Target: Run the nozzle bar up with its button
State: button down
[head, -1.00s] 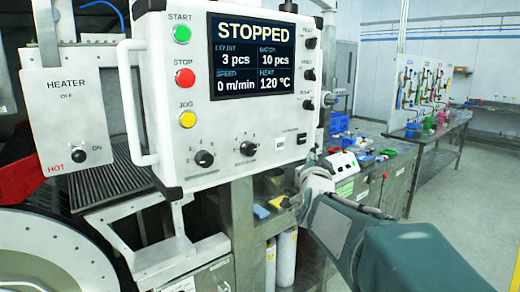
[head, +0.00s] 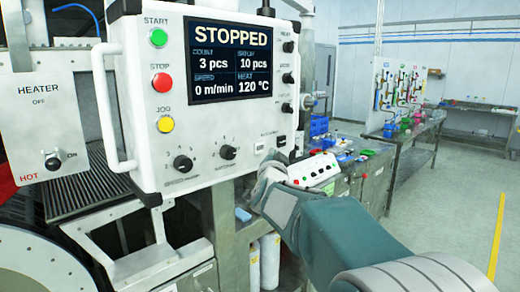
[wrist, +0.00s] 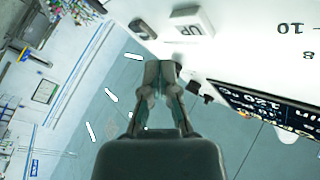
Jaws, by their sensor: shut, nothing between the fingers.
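The white control panel (head: 215,125) faces me in the head view, with its screen (head: 230,62) reading STOPPED. In the wrist view, a raised plate marked UP (wrist: 187,29) sits on the panel's white side, just above and right of my fingertips. My gripper (wrist: 161,68) is shut and empty, close to that plate; I cannot tell whether it touches. In the head view my arm reaches to the panel's lower right edge, and the fingers are hidden. I cannot make out the nozzle bar in either view.
Green START (head: 158,38), red STOP (head: 162,82) and yellow JOG (head: 166,125) buttons line the panel's left side. A heater box (head: 42,125) hangs at the left. A small white button box (head: 313,169) stands behind my arm. Open floor (head: 440,215) lies right.

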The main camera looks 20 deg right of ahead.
aim_at(264, 146)
jog(key=shift+w+a, duration=0.2)
jog(key=shift+w, duration=0.35)
jog(key=shift+w+a, duration=0.2)
jog(key=shift+w, duration=0.35)
jog(key=shift+w, duration=0.1)
dwell(0.5)
jog(key=shift+w+a+r, duration=0.1)
jog(key=shift+w, duration=0.15)
jog(key=shift+w+a, duration=0.15)
jog(key=shift+w, duration=0.25)
dwell(0.8)
jog(key=shift+s, duration=0.15)
jog(key=shift+s+d, duration=0.25)
jog(key=shift+s, duration=0.4)
jog(key=s, duration=0.1)
jog(key=s+d, duration=0.1)
jog(key=s, duration=0.2)
jog(key=shift+s+d, duration=0.3)
jog(key=shift+s, duration=0.1)
